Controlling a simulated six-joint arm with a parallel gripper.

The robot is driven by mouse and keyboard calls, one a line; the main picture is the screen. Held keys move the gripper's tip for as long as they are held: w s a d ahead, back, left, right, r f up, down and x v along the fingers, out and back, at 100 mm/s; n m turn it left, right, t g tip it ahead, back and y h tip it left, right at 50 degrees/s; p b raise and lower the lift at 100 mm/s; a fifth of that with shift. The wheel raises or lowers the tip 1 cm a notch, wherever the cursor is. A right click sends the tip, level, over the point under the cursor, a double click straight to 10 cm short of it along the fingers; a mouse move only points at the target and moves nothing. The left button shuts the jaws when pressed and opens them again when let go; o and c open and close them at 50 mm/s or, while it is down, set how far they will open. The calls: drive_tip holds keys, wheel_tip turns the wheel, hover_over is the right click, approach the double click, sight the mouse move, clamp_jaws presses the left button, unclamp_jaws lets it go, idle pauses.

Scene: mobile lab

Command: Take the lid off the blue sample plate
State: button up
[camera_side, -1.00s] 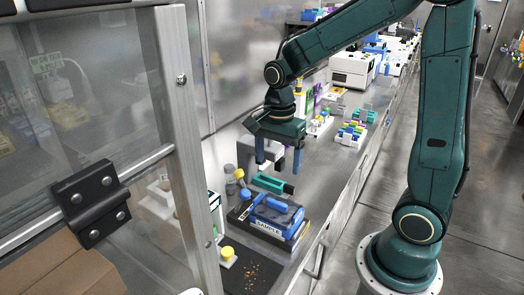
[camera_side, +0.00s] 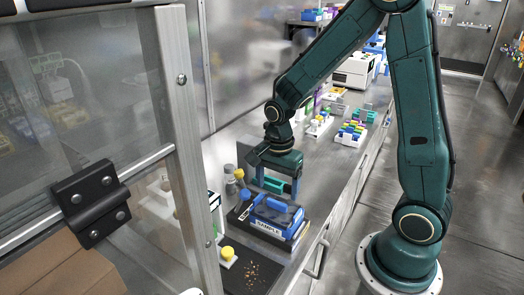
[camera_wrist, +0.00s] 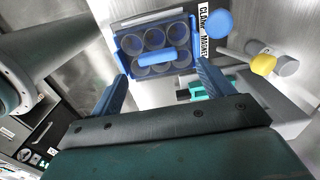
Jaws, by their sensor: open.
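The blue sample plate (camera_side: 270,222) sits on a dark base with a white label on its front. In the wrist view the plate (camera_wrist: 120,52) shows several round wells under what looks like a clear lid. A blue handle bar (camera_wrist: 153,56) lies across the lid's middle. My gripper (camera_side: 277,188) is just above the plate in the side view, pointing down. In the wrist view my gripper (camera_wrist: 162,78) is open and empty, with its blue fingers spread on either side, apart from the handle. Whether the fingers are level with the handle cannot be told.
A teal rack (camera_side: 273,184) stands just behind the plate. A yellow-capped container (camera_side: 228,254) stands at the front left by a dark mat (camera_side: 250,272). A glass enclosure fills the left.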

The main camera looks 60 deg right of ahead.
sight(278, 198)
drive_tip(key=shift+s+f, duration=0.15)
drive_tip(key=shift+f, duration=2.3)
drive_tip(key=c, duration=1.1)
